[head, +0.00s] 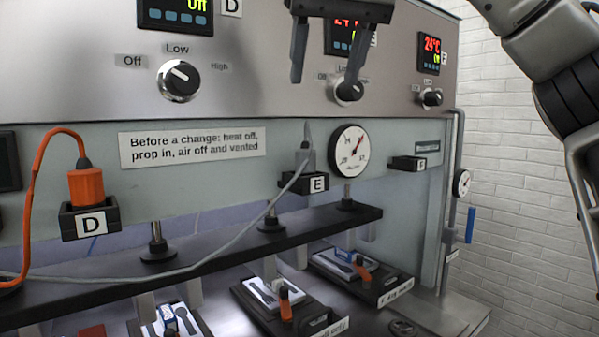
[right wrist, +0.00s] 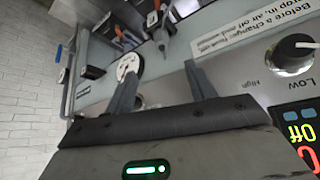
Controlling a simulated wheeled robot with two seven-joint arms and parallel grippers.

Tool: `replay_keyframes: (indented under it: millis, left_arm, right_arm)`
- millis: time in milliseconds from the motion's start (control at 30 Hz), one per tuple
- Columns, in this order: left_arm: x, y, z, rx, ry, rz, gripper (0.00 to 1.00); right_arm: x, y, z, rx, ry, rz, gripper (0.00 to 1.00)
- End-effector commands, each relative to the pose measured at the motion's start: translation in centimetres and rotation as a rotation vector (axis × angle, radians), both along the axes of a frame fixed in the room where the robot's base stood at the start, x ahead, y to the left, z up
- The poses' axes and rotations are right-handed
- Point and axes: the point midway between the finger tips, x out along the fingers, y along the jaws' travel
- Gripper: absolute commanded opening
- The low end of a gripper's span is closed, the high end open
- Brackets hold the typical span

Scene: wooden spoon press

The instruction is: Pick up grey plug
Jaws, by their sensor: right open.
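The grey plug (head: 305,158) sits upright in the black holder marked E (head: 303,181) on the press front, with a grey cable running from it down to the left. In the right wrist view the grey plug (right wrist: 161,38) shows beyond the fingertips. My right gripper (head: 322,88) is open and empty, in front of the upper control panel, above the plug in the head view and apart from it. It also shows in the right wrist view (right wrist: 160,75). My left gripper is not in view.
An orange plug (head: 86,187) with an orange cable sits in holder D (head: 91,221) at left. A round gauge (head: 350,150) is right of the grey plug. Another black holder (head: 408,163) is farther right. A dark bar (head: 200,262) runs below, above several trays.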

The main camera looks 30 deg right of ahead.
Motion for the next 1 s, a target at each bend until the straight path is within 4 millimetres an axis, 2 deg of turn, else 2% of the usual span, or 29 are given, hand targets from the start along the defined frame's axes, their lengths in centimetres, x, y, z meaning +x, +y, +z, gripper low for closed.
replay_keyframes:
  millis: [33,100,300,567,833,1000]
  left_arm:
    - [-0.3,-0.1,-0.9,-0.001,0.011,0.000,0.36]
    - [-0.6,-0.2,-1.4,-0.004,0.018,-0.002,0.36]
    - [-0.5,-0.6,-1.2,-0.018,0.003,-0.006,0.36]
    - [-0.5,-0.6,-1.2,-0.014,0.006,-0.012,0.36]
    - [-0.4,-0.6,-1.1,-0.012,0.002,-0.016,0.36]
    - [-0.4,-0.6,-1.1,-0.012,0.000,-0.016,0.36]
  right_arm:
    - [0.7,-0.2,-1.7,0.003,0.008,0.001,0.55]
    - [1.5,-0.4,-3.0,0.004,0.007,0.002,0.55]
    - [3.6,-1.0,-6.2,0.004,0.005,0.002,0.55]
    - [4.7,-1.4,-7.7,0.004,0.002,0.002,0.55]
    - [6.7,-1.8,-10.8,0.004,0.002,0.001,0.55]
    - [7.3,-2.1,-11.7,0.005,0.000,0.000,0.55]
